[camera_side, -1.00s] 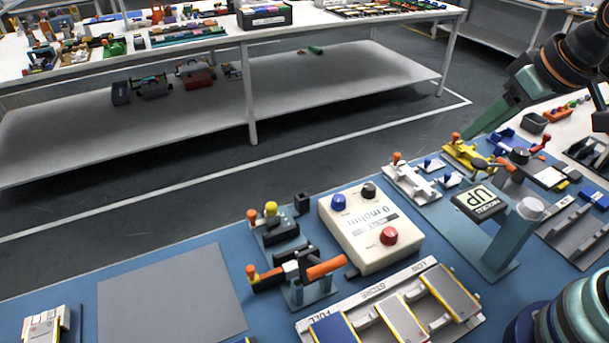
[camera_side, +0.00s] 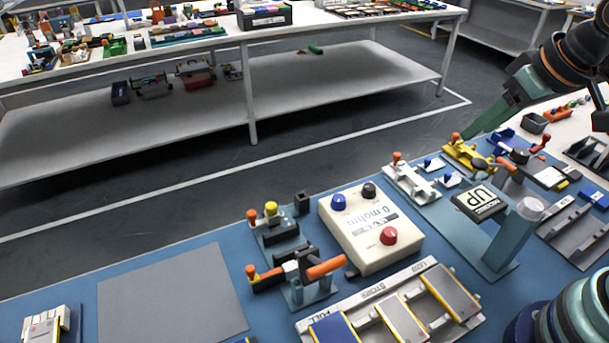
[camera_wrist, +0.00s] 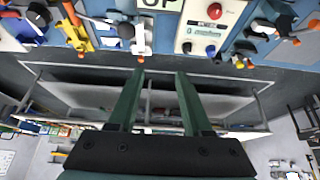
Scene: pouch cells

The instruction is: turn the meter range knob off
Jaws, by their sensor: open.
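The meter is a cream box (camera_side: 350,238) on the blue bench, with a printed face reading about "0 mohm". On its top are a blue knob (camera_side: 338,202), a black knob (camera_side: 369,190) and a red knob (camera_side: 389,236). In the wrist view the meter (camera_wrist: 205,28) is upside down at the top, with the red knob (camera_wrist: 215,11), black knob (camera_wrist: 187,47) and blue knob (camera_wrist: 210,51). Which is the range knob, and its setting, I cannot tell. My gripper (camera_wrist: 160,74) has two green fingers apart, open and empty, clear of the meter. In the side view it is at upper right.
Orange-handled clamps (camera_side: 300,270) stand left of the meter. A labelled tray (camera_side: 420,270) with several cells lies in front. A post with an "UP" sign (camera_side: 482,202) and white and yellow clamps (camera_side: 410,183) stand to the right. A grey mat (camera_side: 170,290) lies bare at left.

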